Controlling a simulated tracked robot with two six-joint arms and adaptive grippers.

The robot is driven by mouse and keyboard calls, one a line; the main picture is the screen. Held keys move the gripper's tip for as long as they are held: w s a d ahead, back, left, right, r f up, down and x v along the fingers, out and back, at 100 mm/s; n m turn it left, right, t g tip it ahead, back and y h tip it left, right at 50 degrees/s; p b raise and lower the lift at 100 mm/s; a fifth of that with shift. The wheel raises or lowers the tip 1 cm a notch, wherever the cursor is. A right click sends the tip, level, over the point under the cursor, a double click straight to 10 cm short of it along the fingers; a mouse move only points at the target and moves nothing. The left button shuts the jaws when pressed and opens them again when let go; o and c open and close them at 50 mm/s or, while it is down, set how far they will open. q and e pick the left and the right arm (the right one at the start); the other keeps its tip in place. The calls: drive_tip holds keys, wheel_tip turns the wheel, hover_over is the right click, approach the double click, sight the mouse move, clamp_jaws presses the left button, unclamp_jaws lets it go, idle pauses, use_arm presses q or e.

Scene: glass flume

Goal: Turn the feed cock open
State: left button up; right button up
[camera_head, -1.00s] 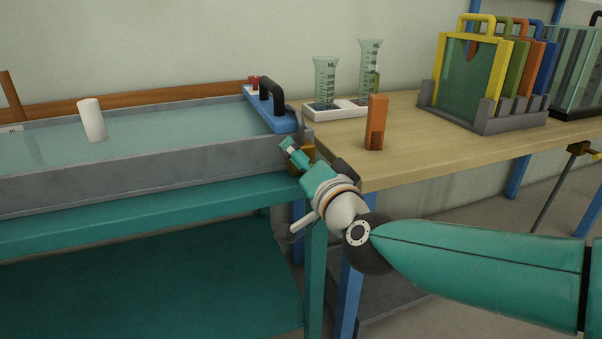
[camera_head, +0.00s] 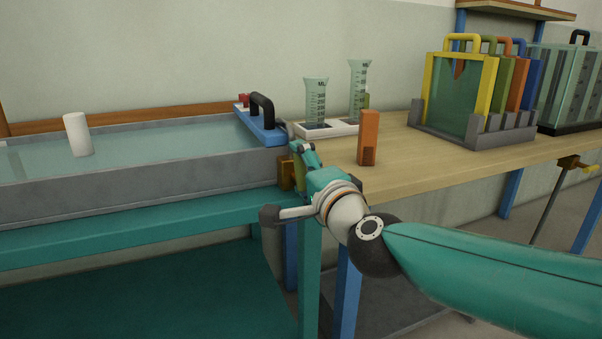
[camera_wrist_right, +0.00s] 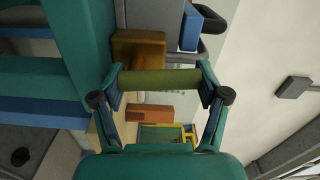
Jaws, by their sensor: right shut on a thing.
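The feed cock's brass body (camera_head: 286,174) sits on the right end of the grey flume trough; it also shows in the right wrist view (camera_wrist_right: 138,48). Its olive handle (camera_wrist_right: 160,80) lies crosswise between the fingers of my right gripper (camera_wrist_right: 160,84), with a fingertip pad at each end. My right gripper is shut on this handle. In the head view my right gripper (camera_head: 303,163) is beside the brass body and partly covers the handle. My left gripper is not in view.
A blue bar with a black handle (camera_head: 262,125) crosses the trough end just above. An orange block (camera_head: 368,138) stands on the wooden table (camera_head: 420,165) close to my right gripper. Measuring cylinders (camera_head: 316,102) and a rack of coloured frames (camera_head: 470,135) stand farther back.

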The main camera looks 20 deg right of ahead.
drive_tip(key=shift+d+f, duration=0.15)
drive_tip(key=o, duration=1.2)
drive_tip(key=shift+s+d, duration=0.1)
drive_tip(key=shift+s, duration=3.9)
